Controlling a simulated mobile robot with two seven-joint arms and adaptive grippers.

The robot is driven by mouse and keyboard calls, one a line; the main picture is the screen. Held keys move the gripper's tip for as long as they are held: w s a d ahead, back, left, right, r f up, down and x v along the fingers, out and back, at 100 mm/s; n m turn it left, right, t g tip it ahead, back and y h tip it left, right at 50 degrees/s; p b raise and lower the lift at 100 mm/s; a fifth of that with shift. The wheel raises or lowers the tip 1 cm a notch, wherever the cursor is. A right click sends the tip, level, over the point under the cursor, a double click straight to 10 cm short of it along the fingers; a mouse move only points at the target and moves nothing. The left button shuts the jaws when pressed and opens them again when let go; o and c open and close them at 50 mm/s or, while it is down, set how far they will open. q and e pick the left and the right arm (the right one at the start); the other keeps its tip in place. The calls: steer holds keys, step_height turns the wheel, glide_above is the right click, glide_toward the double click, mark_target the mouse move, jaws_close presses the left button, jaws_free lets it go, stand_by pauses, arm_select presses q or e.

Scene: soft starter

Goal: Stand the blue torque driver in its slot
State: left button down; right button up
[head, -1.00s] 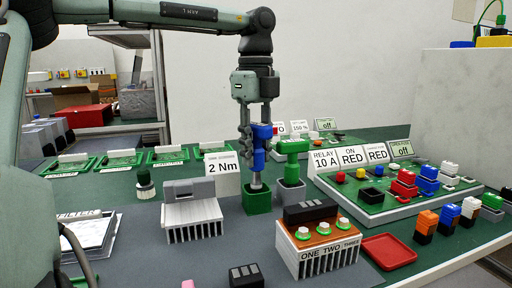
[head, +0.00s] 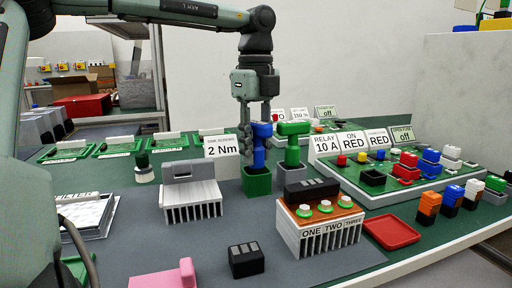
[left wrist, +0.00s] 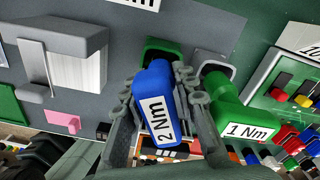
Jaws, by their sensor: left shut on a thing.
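The blue torque driver (head: 260,147), labelled 2 Nm in the left wrist view (left wrist: 155,95), is upright in my left gripper (head: 256,140). That gripper is shut on its handle. The driver's lower end is in the open top of the green slot block (head: 257,183); its shaft is hidden, so I cannot tell whether it is fully seated. The block also shows in the left wrist view (left wrist: 160,46), partly behind the driver. My right gripper is in neither view.
A green driver (head: 292,140), labelled 1 Nm, stands close to the right in a grey block (head: 291,173). A 2 Nm sign (head: 221,146) is behind left. A finned grey unit (head: 191,199) and an orange-topped unit (head: 320,225) stand nearby.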

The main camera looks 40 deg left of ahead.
arm_select(q)
steer(key=shift+f, duration=0.3)
stand_by(0.5)
steer(key=c, duration=1.1)
jaws_free()
step_height(320, 180, up, 12)
steer(key=shift+r, duration=0.1)
